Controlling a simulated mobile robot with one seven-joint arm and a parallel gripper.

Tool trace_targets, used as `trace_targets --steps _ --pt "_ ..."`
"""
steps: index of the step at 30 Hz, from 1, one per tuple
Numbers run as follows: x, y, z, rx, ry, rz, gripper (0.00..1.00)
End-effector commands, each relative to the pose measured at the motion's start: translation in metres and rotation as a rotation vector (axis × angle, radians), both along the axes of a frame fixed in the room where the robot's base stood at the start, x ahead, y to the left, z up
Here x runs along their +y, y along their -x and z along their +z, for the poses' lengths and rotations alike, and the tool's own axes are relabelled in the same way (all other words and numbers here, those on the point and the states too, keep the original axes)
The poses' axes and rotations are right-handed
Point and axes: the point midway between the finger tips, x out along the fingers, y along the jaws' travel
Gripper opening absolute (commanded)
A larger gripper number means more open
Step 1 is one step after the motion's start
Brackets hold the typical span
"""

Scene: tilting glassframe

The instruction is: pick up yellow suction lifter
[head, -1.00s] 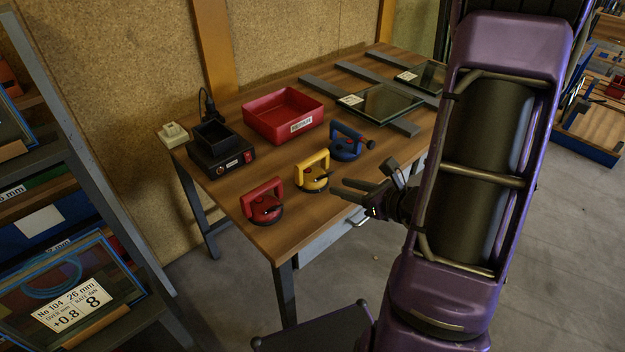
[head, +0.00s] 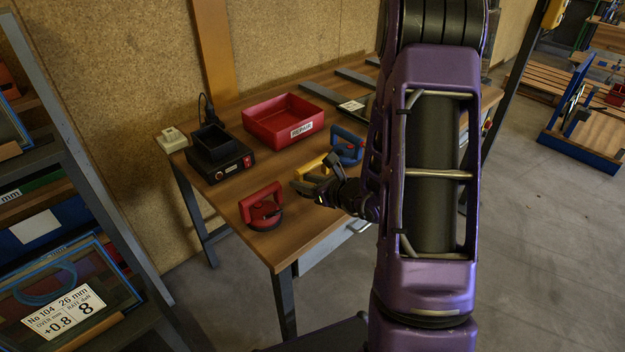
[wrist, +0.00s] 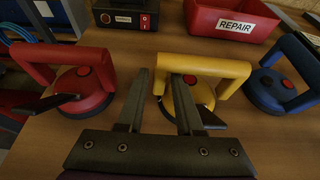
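The yellow suction lifter (wrist: 205,66) stands on the wooden table in the wrist view, with a yellow handle over a round base. In the head view the yellow lifter (head: 311,168) is partly hidden behind my gripper (head: 312,187). In the wrist view my gripper (wrist: 160,85) is open. Its right finger overlaps the lifter's handle and base in the picture; its left finger lies just left of the lifter. I cannot tell whether either finger touches it. Nothing is seen held.
A red suction lifter (head: 262,207) stands left of the yellow one, and a blue one (head: 347,146) to its right. Behind are a red REPAIR tray (head: 283,118) and a black box (head: 219,160) with a red switch. The table's front edge is close.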

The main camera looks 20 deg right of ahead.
Motion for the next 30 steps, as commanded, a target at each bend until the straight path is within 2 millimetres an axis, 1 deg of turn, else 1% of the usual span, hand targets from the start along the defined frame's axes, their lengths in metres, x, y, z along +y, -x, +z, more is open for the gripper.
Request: trace_targets --steps 3,8,9,11,12,15,30 --pt "0.0023 -0.0049 -0.0019 0.0 0.0 0.0 0.35" --pt "0.0021 -0.0049 -0.0018 0.0 0.0 0.0 0.35" --pt "0.0021 -0.0048 -0.0017 0.0 0.0 0.0 0.33" --pt "0.002 -0.0047 -0.0017 0.0 0.0 0.0 0.22" --pt "0.002 -0.0047 -0.0018 0.0 0.0 0.0 0.15" --pt "0.002 -0.0046 -0.0018 0.0 0.0 0.0 0.0" --pt "0.0019 -0.0044 -0.0019 0.0 0.0 0.0 0.0"
